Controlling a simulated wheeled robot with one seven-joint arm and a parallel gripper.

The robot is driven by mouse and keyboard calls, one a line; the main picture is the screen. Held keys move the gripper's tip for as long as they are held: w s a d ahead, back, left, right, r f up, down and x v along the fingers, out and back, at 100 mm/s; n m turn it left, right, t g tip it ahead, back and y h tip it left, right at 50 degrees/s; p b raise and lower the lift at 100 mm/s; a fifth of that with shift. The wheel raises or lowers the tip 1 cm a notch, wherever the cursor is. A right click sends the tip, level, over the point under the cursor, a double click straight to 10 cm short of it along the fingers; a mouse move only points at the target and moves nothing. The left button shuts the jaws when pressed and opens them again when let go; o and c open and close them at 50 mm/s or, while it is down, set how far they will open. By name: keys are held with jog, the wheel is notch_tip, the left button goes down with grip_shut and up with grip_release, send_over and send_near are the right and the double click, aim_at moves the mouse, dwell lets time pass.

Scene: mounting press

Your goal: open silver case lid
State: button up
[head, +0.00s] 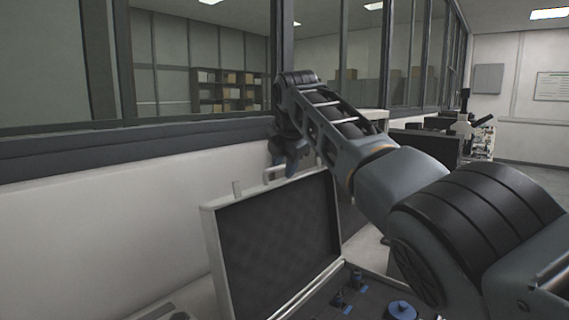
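The silver case stands open at the bottom middle of the head view. Its lid (280,240) is raised nearly upright, with a dark padded inside and a pale metal rim. A handle (283,172) sticks up from the lid's top edge, and a latch tab (237,188) stands to its left. My gripper (288,165) points down at the lid's top edge, at or just behind the handle. Whether it touches the handle or the lid, and whether its fingers are apart, I cannot tell. The case base (340,312) holds dark foam with several blue parts; its right side is hidden by my arm.
A wall with a window ledge (150,140) runs close behind the case. My arm reaches in from the right. A microscope (465,122) stands on a bench farther back at the right. A dark object (178,316) lies at the bottom left.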

jog(key=b+v, duration=0.2)
jog(key=v, duration=0.5)
jog(key=shift+s+r, duration=0.25)
jog(key=shift+r, duration=0.05)
